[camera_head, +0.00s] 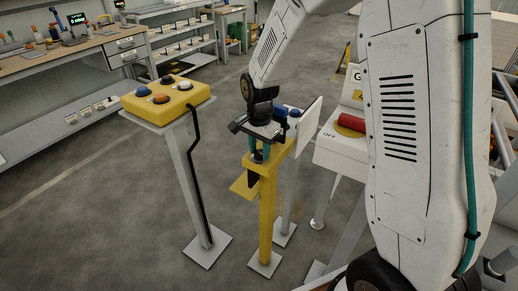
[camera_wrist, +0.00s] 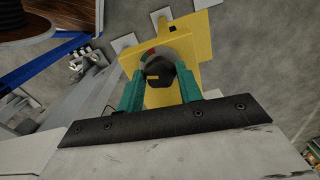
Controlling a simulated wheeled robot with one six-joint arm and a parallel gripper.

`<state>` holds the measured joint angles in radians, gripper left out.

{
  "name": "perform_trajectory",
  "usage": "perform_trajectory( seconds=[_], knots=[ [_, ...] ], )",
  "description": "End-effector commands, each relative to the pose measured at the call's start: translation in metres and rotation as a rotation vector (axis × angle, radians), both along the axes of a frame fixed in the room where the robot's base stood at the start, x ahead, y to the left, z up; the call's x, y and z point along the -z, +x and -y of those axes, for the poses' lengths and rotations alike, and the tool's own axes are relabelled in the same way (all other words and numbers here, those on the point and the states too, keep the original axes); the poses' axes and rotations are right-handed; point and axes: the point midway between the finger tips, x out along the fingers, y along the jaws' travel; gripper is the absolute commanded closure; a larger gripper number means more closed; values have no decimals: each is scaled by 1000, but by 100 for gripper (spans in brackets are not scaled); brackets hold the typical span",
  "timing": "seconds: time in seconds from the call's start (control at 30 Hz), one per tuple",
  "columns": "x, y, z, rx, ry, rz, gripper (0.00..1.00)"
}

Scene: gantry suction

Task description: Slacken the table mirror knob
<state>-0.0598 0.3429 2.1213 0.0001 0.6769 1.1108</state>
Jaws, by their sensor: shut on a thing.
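A dark faceted knob (camera_wrist: 158,69) with a yellow mark sits on a round grey dial that shows a red patch, on top of a yellow stand (camera_wrist: 191,34). In the head view the yellow stand (camera_head: 267,215) rises from a floor plate, and the dark knob (camera_head: 257,156) is partly hidden by my fingers. My gripper (camera_head: 260,148) points down over the stand top. In the wrist view the green fingers of my gripper (camera_wrist: 160,80) stand on both sides of the knob and close on it. I see no mirror that I can make out.
A yellow button box (camera_head: 166,98) on a grey post stands to the left. A white panel (camera_head: 308,120) and a box with a red cylinder (camera_head: 350,123) are close on the right. A workbench (camera_head: 70,60) lines the back left. Floor in front is clear.

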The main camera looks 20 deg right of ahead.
Motion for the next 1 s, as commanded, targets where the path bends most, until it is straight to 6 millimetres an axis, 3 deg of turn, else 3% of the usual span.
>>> perform_trajectory(
  seconds=[1.0],
  knots=[
    [0,-1,1,-556,0,-1,87]
  ],
)
